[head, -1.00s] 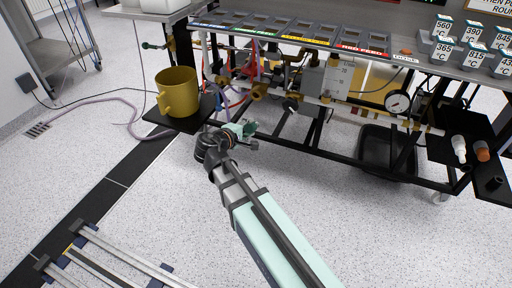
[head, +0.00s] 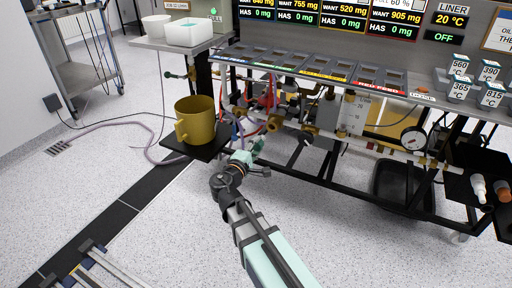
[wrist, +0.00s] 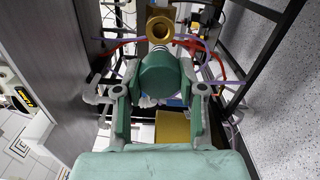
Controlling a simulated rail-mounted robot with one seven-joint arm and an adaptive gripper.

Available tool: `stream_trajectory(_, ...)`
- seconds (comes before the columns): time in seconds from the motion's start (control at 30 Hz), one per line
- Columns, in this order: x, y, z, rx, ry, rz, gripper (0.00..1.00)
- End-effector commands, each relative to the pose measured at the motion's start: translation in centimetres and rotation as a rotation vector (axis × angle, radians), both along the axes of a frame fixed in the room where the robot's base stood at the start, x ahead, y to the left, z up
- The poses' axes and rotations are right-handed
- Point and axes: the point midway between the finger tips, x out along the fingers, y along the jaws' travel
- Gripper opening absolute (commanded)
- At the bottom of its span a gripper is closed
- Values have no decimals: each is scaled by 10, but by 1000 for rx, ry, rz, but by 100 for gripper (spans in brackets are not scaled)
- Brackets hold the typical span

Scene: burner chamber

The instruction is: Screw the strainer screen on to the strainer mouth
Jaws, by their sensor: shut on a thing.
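My gripper (wrist: 160,105) is shut on a round green piece, which I take to be the strainer screen (wrist: 160,75), held between its two green fingers in the wrist view. A brass ring-shaped opening (wrist: 167,33), which looks like the strainer mouth, is just beyond the held piece, at the upper middle. Whether the two touch cannot be told. In the head view my gripper (head: 245,157) is low in front of the bench's pipework, just below a round brass fitting (head: 275,122). The held piece is too small there to make out clearly.
A yellow mug (head: 196,125) stands on a black platform (head: 178,148) left of my gripper. Red and purple hoses, valves and a pressure gauge (head: 413,139) crowd the bench's underside. Black frame bars are close by.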

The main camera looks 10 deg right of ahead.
Motion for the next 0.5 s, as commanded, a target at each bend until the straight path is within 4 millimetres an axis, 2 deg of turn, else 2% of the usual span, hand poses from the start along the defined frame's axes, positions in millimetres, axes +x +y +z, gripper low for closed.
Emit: stream_trajectory(0.5, 29, -19, -1, 0, 1, -2, 0)
